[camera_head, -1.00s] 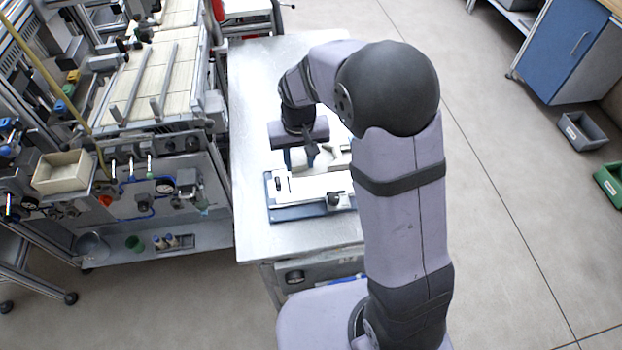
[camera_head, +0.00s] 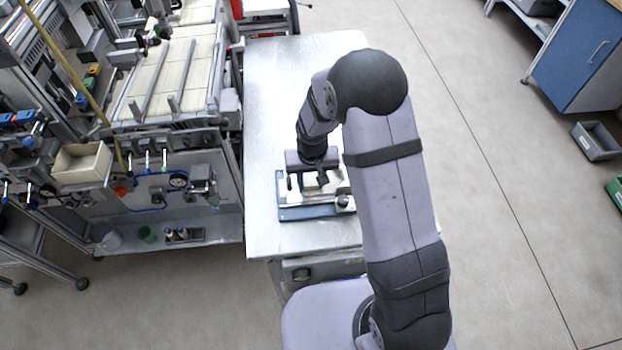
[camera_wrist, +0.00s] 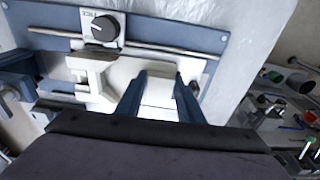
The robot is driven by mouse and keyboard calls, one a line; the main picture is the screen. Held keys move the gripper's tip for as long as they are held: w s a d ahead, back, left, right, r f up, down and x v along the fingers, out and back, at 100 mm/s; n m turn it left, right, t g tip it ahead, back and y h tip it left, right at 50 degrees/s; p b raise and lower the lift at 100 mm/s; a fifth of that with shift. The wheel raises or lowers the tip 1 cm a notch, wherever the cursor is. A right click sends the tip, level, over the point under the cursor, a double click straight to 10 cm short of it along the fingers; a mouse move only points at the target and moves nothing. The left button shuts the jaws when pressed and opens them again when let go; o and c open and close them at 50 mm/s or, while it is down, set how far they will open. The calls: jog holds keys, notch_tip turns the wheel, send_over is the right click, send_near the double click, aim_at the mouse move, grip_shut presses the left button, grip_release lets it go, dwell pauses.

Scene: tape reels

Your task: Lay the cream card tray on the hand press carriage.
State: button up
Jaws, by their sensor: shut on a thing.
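The hand press has a blue base (camera_head: 300,213) with a pale upper part; it lies on the table under my gripper (camera_head: 308,183). In the wrist view its blue plate (camera_wrist: 190,40) carries a metal rail and a black knob. My gripper (camera_wrist: 160,76) is shut on the cream card tray (camera_wrist: 158,92), a pale flat piece between the two blue fingers. The tray is over or beside the press's pale carriage parts (camera_wrist: 92,72). I cannot tell whether it touches them. My gripper and arm hide much of both in the head view.
The metal table (camera_head: 275,100) is clear behind the press. A machine with a cream bin (camera_head: 82,163) and slatted bed stands close at the left. Open floor lies at the right, with a grey bin (camera_head: 596,141) and a blue cabinet (camera_head: 580,65).

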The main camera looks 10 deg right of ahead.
jog(key=shift+f, duration=0.1)
jog(key=shift+f, duration=0.15)
jog(key=o, duration=1.2)
jog(key=r, duration=0.4)
jog(key=s+r+b, duration=0.1)
jog(key=r, duration=0.3)
jog(key=r+b, duration=0.1)
jog(key=r, duration=0.3)
jog(key=shift+s+r, duration=0.2)
jog(key=shift+s, duration=0.05)
jog(key=shift+g, duration=0.7)
jog(key=s+d, duration=0.2)
jog(key=s, duration=0.4)
jog(key=s+d, duration=0.3)
jog(key=s, duration=0.3)
jog(key=s+d+f, duration=0.1)
jog(key=s+d, duration=0.1)
jog(key=s, duration=0.4)
jog(key=shift+s+d, duration=0.3)
